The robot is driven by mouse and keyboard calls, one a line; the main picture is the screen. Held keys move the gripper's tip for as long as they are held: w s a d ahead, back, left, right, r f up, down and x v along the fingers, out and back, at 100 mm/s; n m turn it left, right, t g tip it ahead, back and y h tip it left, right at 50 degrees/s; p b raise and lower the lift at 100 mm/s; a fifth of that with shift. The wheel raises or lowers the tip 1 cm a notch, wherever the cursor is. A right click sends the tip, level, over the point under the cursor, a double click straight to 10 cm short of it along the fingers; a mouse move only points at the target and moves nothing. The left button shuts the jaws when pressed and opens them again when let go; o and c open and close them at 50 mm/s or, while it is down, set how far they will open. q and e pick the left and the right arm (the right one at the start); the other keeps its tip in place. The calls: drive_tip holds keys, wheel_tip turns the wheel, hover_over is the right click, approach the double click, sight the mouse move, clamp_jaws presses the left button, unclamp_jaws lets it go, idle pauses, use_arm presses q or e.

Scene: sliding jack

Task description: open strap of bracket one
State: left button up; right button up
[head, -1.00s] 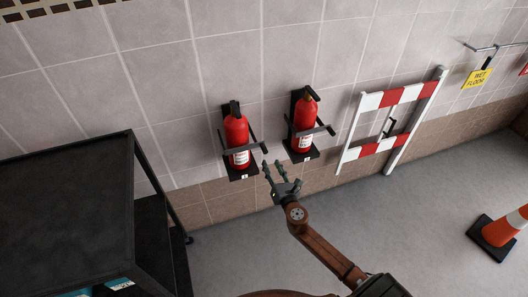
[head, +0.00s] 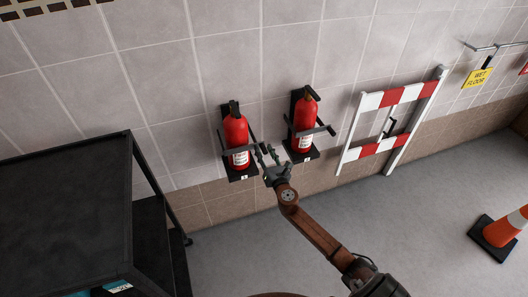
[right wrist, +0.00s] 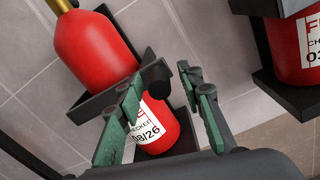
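A red fire extinguisher (head: 237,132) stands upright in the left black wall bracket (head: 241,173). A dark strap (head: 240,151) crosses its front, with its free end at the right. My right gripper (head: 266,151) is at that end, with its fingers apart. In the right wrist view the strap's round black end (right wrist: 157,79) shows between the open green fingers (right wrist: 164,108); I cannot tell whether they touch it. A second red extinguisher (head: 306,118) sits in the right bracket (head: 302,155) behind its own strap (head: 315,133). The bracket labels are too small to read surely. My left gripper is out of view.
A black shelf cart (head: 70,210) stands at the left. A red-and-white barrier (head: 384,146) leans on the wall at the right. An orange cone (head: 507,228) stands on the floor at the far right. The floor between cart and cone is open.

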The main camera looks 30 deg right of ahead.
clamp_jaws()
drive_tip(key=shift+s, duration=0.15)
idle(0.5)
